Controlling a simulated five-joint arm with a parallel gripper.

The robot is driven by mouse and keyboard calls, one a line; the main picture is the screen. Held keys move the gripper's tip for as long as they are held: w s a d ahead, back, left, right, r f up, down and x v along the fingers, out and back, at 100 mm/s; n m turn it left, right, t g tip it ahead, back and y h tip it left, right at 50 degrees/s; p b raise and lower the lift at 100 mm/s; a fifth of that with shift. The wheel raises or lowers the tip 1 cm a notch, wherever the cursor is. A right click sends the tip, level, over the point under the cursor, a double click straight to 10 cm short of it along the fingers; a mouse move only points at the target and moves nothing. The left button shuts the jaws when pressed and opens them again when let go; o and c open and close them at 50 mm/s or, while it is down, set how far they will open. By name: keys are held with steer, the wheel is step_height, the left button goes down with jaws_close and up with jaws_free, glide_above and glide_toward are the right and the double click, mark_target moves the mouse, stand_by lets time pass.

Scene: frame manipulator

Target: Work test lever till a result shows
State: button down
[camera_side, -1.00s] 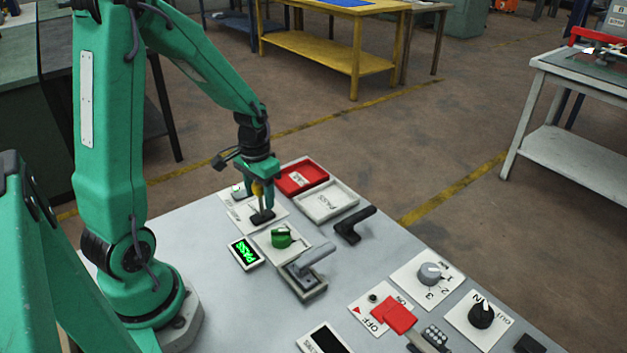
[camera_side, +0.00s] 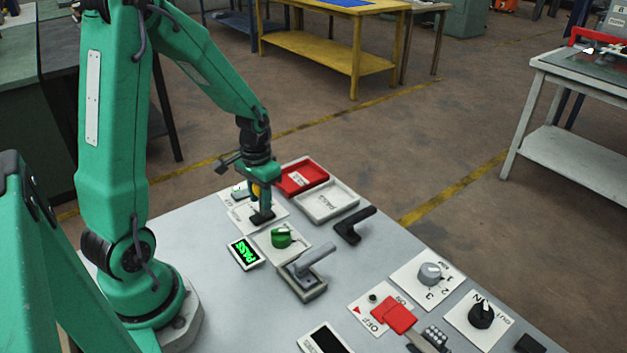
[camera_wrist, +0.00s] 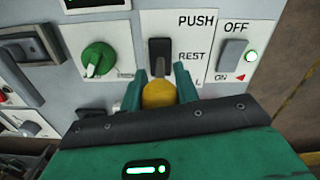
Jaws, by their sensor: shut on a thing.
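The test lever has a black slot base (camera_side: 262,216) on a white plate, and a yellow knob (camera_wrist: 158,94). The plate reads PUSH and REST in the wrist view. My gripper (camera_wrist: 160,92) is shut on the yellow knob, one green finger on each side. In the side view my gripper (camera_side: 259,183) hides much of the lever. The result display (camera_side: 246,253) shows PASS in green letters. In the wrist view only its lower edge (camera_wrist: 96,9) shows at the top.
A green knob (camera_side: 281,238) and a grey lever (camera_side: 308,264) stand beside the test lever. An OFF/ON switch (camera_wrist: 232,54) has a lit green lamp. A red tray (camera_side: 302,177), a white tray (camera_side: 326,202) and a black handle (camera_side: 354,226) lie close by.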

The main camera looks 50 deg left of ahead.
steer(key=shift+w+f+g+h, duration=0.1)
steer(key=shift+w+g+h, duration=0.4)
steer(key=shift+w+g, duration=0.5)
steer(key=shift+s, duration=0.15)
steer(key=c, duration=1.1)
jaws_free()
steer(key=shift+o, duration=0.2)
steer(key=v, duration=0.7)
steer(key=shift+r, duration=0.45)
